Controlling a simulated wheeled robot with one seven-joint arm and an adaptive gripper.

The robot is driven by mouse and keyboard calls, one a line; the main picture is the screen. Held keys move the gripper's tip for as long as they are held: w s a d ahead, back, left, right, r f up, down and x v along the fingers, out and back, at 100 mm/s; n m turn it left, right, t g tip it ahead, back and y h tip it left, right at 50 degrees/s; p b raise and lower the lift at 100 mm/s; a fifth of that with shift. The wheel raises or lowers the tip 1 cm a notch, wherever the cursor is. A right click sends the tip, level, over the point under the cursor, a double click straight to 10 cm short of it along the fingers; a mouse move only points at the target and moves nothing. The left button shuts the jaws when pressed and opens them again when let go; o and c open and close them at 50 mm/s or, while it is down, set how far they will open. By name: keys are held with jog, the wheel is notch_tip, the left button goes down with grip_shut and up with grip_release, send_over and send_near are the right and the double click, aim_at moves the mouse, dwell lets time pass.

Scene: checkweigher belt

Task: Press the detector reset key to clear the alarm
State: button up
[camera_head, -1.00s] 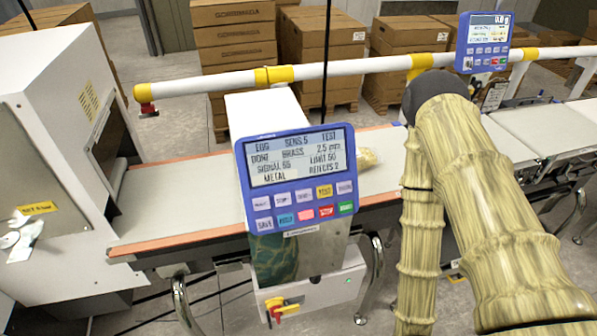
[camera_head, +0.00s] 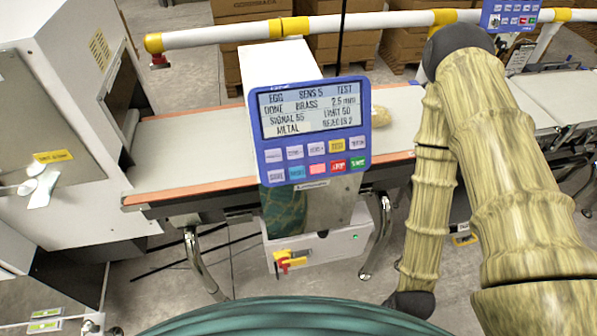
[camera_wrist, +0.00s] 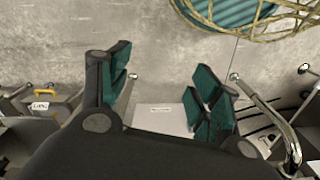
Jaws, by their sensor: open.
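The detector panel (camera_head: 313,130) is a blue-framed unit facing me in the head view. Its screen (camera_head: 310,108) shows METAL, BRASS and SIGNAL readings. Two rows of keys sit below it, with a yellow key (camera_head: 337,147) in the upper row and blue, pink, red (camera_head: 338,166) and green (camera_head: 358,163) keys in the lower row. Key labels are too small to read surely, so I cannot tell which is reset. My gripper (camera_wrist: 160,88) is open and empty in the wrist view, teal pads apart, over the floor. It is not visible in the head view, and no panel shows between its fingers.
The conveyor belt (camera_head: 190,150) runs behind the panel, with a tan packet (camera_head: 381,116) on it partly hidden. A white rail (camera_head: 215,36) crosses behind. A white cabinet (camera_head: 50,130) stands left. A red-yellow switch (camera_head: 289,261) is on the box below the panel.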

grip_shut()
dwell(1.3)
